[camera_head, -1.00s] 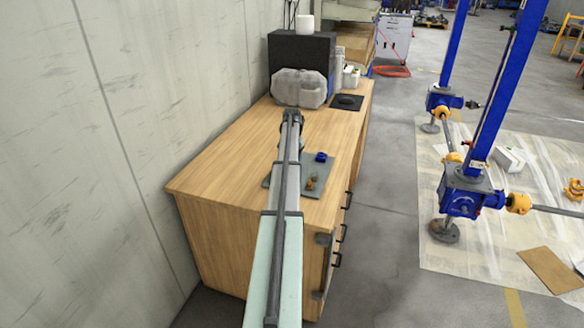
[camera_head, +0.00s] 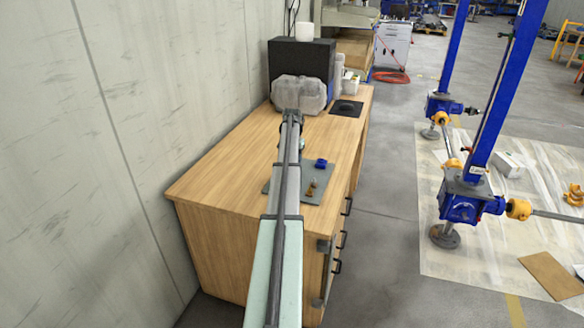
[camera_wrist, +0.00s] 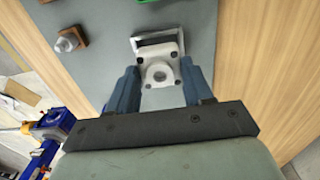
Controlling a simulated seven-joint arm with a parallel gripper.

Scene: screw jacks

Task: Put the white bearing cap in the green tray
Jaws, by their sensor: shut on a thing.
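The white bearing cap (camera_wrist: 161,66) shows in the wrist view between the two blue fingers of my gripper (camera_wrist: 160,88). It is a pale square-cornered block with a round hole and dark bolt holes. My gripper is shut on it, above or at the grey mat (camera_wrist: 108,62); I cannot tell whether the cap touches the mat. A sliver of green (camera_wrist: 146,1) shows at the top edge of the wrist view; too little shows to tell if it is the green tray. In the head view my arm hides the gripper and cap.
A brown part with a silver knob (camera_wrist: 70,41) sits on the mat, left of the cap. In the head view a blue part (camera_head: 321,163) lies on the mat.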

